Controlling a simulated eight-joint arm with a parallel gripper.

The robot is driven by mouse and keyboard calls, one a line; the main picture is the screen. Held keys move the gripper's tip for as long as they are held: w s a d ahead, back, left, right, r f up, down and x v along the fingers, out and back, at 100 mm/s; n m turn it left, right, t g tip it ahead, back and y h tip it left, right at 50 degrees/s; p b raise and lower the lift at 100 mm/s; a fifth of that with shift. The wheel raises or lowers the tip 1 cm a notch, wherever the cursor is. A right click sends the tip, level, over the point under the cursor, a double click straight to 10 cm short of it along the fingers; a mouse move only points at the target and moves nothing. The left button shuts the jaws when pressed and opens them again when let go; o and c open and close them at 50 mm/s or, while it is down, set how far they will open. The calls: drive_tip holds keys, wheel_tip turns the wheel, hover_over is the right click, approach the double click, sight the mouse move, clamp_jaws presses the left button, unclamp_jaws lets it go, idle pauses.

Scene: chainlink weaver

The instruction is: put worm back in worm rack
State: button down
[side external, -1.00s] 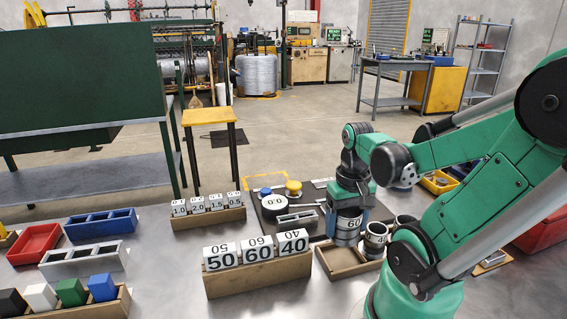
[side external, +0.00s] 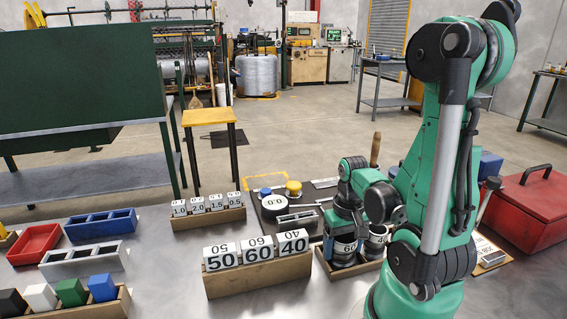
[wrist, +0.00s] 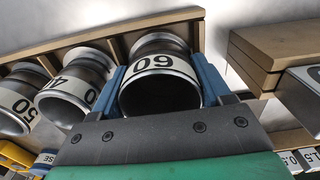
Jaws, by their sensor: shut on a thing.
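The worm is a dark metal cylinder with a white band marked 60 (side external: 345,247), also in the wrist view (wrist: 158,63). My gripper (side external: 343,240) is shut on it, with one blue finger on each side in the wrist view (wrist: 160,80). The worm rack is a low wooden tray with compartments (side external: 345,273), also in the wrist view (wrist: 160,20). The held worm is upright at the rack's left compartment in the side view. Its lower end looks to be within the compartment walls; whether it touches the floor is hidden.
Worms marked 40 (wrist: 72,88) and 50 (wrist: 18,103) stand in neighbouring compartments. A wooden holder with blocks 50, 60 and 40 (side external: 258,283) stands left of the rack. A red toolbox (side external: 525,210) is at right.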

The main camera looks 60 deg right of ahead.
unclamp_jaws()
drive_tip(key=shift+r, duration=2.85)
drive_tip(key=shift+w, duration=0.1)
drive_tip(key=w+a+r+n+t, duration=0.1)
drive_tip(key=w+a, duration=0.1)
drive_tip(key=w, duration=0.1)
drive_tip(key=w+a+r+n+t, duration=0.1)
drive_tip(key=w+a+r, duration=0.1)
drive_tip(key=w+a, duration=0.1)
drive_tip(key=w+a+r+n+t, duration=0.1)
drive_tip(key=w+a, duration=0.1)
drive_tip(key=w, duration=0.1)
drive_tip(key=shift+w+a+r+t+h, duration=0.25)
drive_tip(key=shift+a+r+t+h, duration=0.05)
drive_tip(key=w+a+n+t, duration=0.1)
drive_tip(key=a+n, duration=0.1)
drive_tip(key=w+a+r+n+t, duration=0.1)
drive_tip(key=a+n, duration=0.1)
drive_tip(key=w+a+n+t, duration=0.1)
drive_tip(key=n, duration=0.1)
drive_tip(key=shift+w+a+r+t, duration=0.2)
drive_tip(key=shift+a+r+t, duration=0.1)
drive_tip(key=shift+a+r, duration=0.1)
